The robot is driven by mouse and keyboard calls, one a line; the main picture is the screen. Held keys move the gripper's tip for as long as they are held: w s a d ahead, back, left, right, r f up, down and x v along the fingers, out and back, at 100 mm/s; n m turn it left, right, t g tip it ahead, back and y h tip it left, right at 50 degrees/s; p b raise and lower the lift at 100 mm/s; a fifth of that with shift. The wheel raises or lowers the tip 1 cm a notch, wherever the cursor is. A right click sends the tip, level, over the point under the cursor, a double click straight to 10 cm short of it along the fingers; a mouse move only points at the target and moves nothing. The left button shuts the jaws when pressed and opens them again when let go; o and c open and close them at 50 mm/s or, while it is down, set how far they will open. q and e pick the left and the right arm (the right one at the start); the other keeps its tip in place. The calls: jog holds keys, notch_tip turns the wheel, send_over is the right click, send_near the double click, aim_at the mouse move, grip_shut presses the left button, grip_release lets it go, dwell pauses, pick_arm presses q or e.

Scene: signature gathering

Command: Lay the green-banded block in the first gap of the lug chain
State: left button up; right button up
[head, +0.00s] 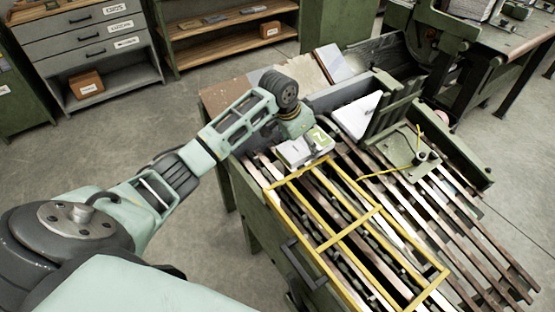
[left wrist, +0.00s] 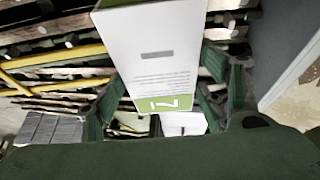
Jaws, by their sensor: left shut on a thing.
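My left gripper (head: 302,138) is shut on a white block with a green band (head: 294,153), at the far left end of the slatted machine bed. In the left wrist view the block (left wrist: 155,60) sits between the two dark green fingers, its green end marked with a numeral. The lug chain (head: 345,195) runs in dark strips between pale and brown slats, under and beside a yellow frame. The first gap is not clear beneath the block and gripper. I cannot tell whether the block touches the bed. My right gripper is not in view.
The yellow frame (head: 348,239) crosses the near bed beside the block. A green fence and upright plates (head: 385,112) stand to the right, with a white slanted sheet (head: 356,117). Grey blocks (left wrist: 45,129) show at the left wrist view's left. Drawers (head: 90,42) stand behind.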

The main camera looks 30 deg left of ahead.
pick_arm(q)
jog(key=a+f, duration=0.1)
jog(key=a, duration=0.1)
jog(key=s+a+f, duration=0.1)
jog(key=a+f, duration=0.1)
jog(key=a, duration=0.1)
jog(key=s+a+f, duration=0.1)
jog(key=a, duration=0.1)
jog(key=shift+s+a+f+p, duration=0.2)
jog(key=shift+a+f+p, duration=0.1)
jog(key=shift+p, duration=0.1)
jog(key=shift+a+f, duration=0.15)
jog(key=shift+f, duration=0.05)
notch_tip(320, 180, down, 4)
jog(key=shift+r, duration=0.1)
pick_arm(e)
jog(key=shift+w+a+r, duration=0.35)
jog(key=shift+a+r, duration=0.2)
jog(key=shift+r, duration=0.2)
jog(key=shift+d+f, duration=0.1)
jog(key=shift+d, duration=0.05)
pick_arm(q)
jog(key=o, duration=1.4)
jog(key=shift+s, duration=0.1)
jog(key=shift+c, duration=0.2)
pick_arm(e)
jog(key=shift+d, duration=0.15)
